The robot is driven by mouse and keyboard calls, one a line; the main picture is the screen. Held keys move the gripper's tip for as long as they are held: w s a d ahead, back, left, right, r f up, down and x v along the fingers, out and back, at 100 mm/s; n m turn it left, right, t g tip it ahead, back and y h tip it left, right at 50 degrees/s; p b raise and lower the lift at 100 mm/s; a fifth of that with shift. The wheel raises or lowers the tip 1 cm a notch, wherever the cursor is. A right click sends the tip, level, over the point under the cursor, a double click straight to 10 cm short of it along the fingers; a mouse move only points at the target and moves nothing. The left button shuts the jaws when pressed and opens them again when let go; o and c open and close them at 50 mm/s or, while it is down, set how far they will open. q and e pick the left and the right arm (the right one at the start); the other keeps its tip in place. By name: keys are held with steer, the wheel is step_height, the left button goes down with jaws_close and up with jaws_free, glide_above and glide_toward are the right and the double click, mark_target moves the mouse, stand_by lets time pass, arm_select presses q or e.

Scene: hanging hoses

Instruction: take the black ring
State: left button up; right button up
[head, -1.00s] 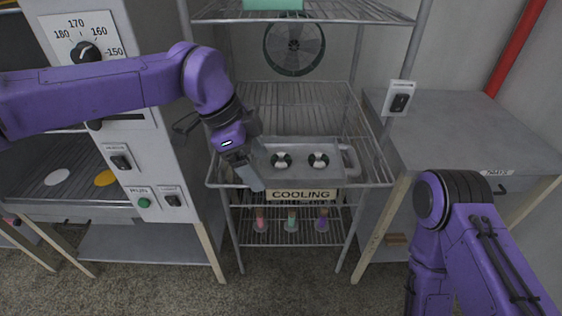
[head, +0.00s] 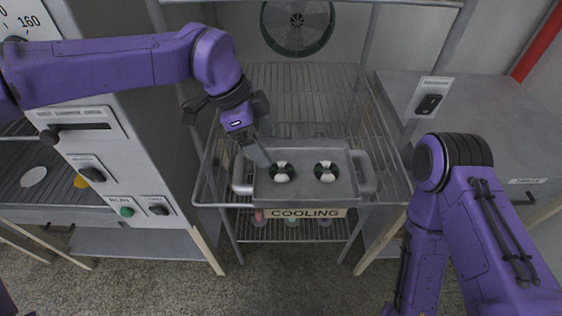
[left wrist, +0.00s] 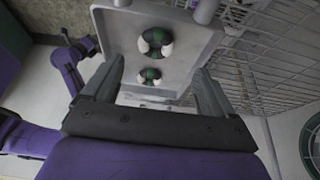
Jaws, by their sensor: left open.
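Two small dark rings with white patches lie side by side in a grey tray (head: 304,196) on the wire shelf. They are the left ring (head: 282,166) and the right ring (head: 326,165). In the left wrist view they look greenish-black, a far one (left wrist: 155,36) and a near one (left wrist: 150,73); I see no plain black ring. My left gripper (head: 262,152) is open and empty, just above the tray's back left, its tip close to the left ring. In the left wrist view its fingers (left wrist: 158,84) stand apart with the tray beyond. My right gripper is out of view.
The tray has a handle at each end and sits above a COOLING label (head: 304,213). Coloured items stand on a lower shelf. A fan (head: 297,25) is behind. A control cabinet (head: 120,150) stands left, a grey bench (head: 480,125) right.

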mark_target(277, 171)
arm_select(q)
steer(key=x, duration=0.2)
steer(key=p+x, duration=0.1)
steer(key=x, duration=0.3)
steer(key=shift+s+d+f+p, duration=0.15)
steer(key=shift+s+f+p, duration=0.1)
steer(key=shift+p, duration=0.05)
steer(key=shift+s+d+f, duration=0.1)
steer(key=shift+d+f, duration=0.1)
steer(key=shift+f, duration=0.2)
steer(key=c, duration=1.1)
